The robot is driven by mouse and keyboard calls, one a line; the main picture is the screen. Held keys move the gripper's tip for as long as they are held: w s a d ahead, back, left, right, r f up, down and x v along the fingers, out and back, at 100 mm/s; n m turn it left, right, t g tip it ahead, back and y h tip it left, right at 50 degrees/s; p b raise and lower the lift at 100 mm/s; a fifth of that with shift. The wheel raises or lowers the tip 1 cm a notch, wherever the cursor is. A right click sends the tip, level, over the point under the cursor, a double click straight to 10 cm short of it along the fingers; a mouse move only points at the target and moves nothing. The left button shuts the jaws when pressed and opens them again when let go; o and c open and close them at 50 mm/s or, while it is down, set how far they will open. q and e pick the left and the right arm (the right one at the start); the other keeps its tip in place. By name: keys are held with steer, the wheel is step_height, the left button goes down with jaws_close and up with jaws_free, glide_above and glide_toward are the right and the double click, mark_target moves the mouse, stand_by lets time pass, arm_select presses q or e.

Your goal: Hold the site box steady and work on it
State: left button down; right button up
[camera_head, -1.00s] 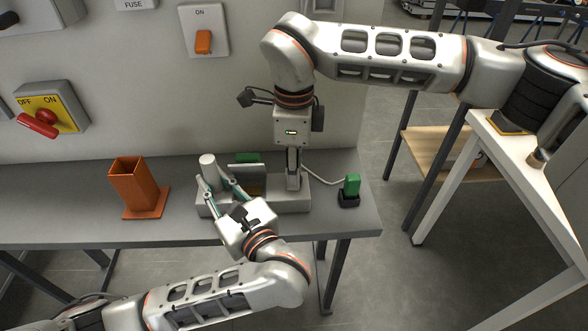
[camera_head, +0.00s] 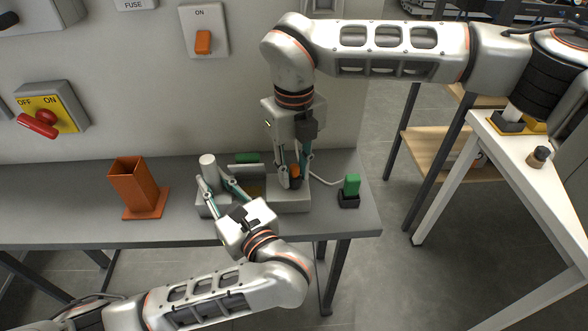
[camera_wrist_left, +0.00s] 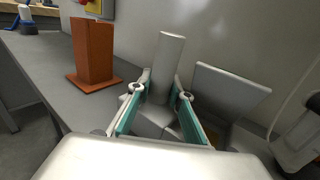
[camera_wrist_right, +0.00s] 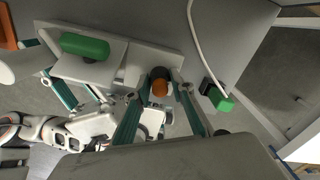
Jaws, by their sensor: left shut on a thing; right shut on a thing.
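The grey site box (camera_head: 290,203) sits on the bench near its right end. A pale upright post (camera_head: 208,161) rises from the box's left part. My left gripper (camera_head: 213,182) has its fingers around this post, shut on it; the left wrist view shows the post (camera_wrist_left: 168,60) between them. A flat grey plate (camera_wrist_left: 230,88) stands tilted beside it. My right gripper (camera_head: 290,183) points down over the box's right part, shut on an orange-topped knob (camera_head: 295,171). The right wrist view shows the knob (camera_wrist_right: 160,78) between its fingers. A green cylinder (camera_wrist_right: 85,46) lies at the box's back.
An orange square holder (camera_head: 135,185) stands on the bench left of the box. A green plug in a black base (camera_head: 350,190) stands to the right, near a pale cable (camera_head: 323,180). Wall switches (camera_head: 203,38) are behind. A white table (camera_head: 540,165) is at right.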

steer(key=m, duration=0.5)
steer(key=shift+m, duration=2.6)
steer(key=o, duration=1.1)
step_height(320, 180, up, 12)
